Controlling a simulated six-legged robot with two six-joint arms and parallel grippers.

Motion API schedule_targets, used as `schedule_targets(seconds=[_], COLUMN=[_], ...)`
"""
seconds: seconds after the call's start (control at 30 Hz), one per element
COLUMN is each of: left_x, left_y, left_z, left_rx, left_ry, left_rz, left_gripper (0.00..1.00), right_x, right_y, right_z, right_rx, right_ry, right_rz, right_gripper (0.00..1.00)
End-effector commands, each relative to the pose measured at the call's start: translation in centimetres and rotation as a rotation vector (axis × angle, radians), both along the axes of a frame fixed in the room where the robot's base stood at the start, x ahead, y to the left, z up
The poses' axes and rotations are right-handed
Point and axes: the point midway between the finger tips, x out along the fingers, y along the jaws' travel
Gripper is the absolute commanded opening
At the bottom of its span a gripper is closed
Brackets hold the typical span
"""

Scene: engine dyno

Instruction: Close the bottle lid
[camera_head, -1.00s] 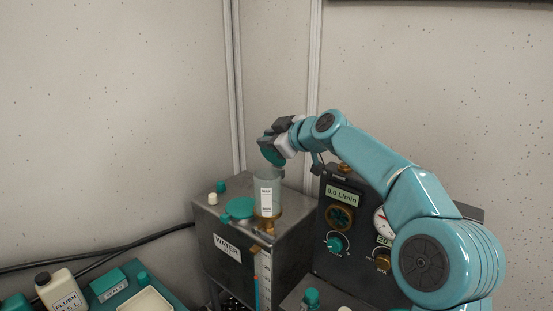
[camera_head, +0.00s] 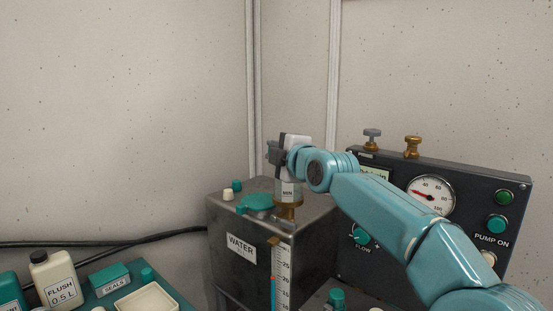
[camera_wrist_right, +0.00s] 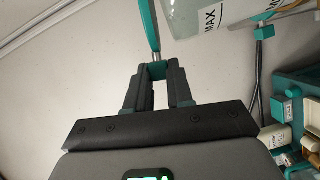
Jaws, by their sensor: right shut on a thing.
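The bottle is a clear container with MAX and MIN marks (camera_head: 288,189), standing upright on a brass fitting on top of the water tank. It also shows at the top of the right wrist view (camera_wrist_right: 205,16). Its lid is teal and seen edge-on in the right wrist view (camera_wrist_right: 149,28), beside the bottle. My right gripper (camera_wrist_right: 158,72) is shut on a teal tab at the lid's edge. In the head view my right gripper (camera_head: 276,153) is just above the bottle and hides its top and the lid. My left gripper is in no view.
The grey water tank (camera_head: 222,222) bears a teal round cap (camera_head: 257,202) and small knobs beside the bottle. A control panel (camera_head: 470,198) with gauge and brass valves stands at right. A flush bottle (camera_head: 55,280) and seals tray (camera_head: 180,300) are at lower left. A cable runs along the wall.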

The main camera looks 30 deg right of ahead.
Motion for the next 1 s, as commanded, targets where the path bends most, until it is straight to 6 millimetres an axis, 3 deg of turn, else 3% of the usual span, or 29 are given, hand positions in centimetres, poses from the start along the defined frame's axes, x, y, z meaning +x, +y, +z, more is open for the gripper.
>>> schedule_targets(seconds=[0.03,0.33,0.97,1.0], left_x=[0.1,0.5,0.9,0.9], left_y=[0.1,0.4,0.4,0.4], left_z=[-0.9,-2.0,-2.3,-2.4], left_rx=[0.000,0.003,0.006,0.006], left_ry=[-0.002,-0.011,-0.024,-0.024], left_rz=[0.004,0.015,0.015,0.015], left_gripper=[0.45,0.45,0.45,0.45], right_x=[0.0,0.0,0.0,0.0], right_y=[0.1,0.1,0.2,0.2], right_z=[-0.8,-2.1,-2.8,-2.8], right_rx=[-0.029,-0.064,-0.059,-0.060], right_ry=[-0.008,-0.016,-0.006,-0.007], right_rz=[0.001,0.000,0.001,0.001], right_gripper=[0.00,0.00,0.00,0.36])
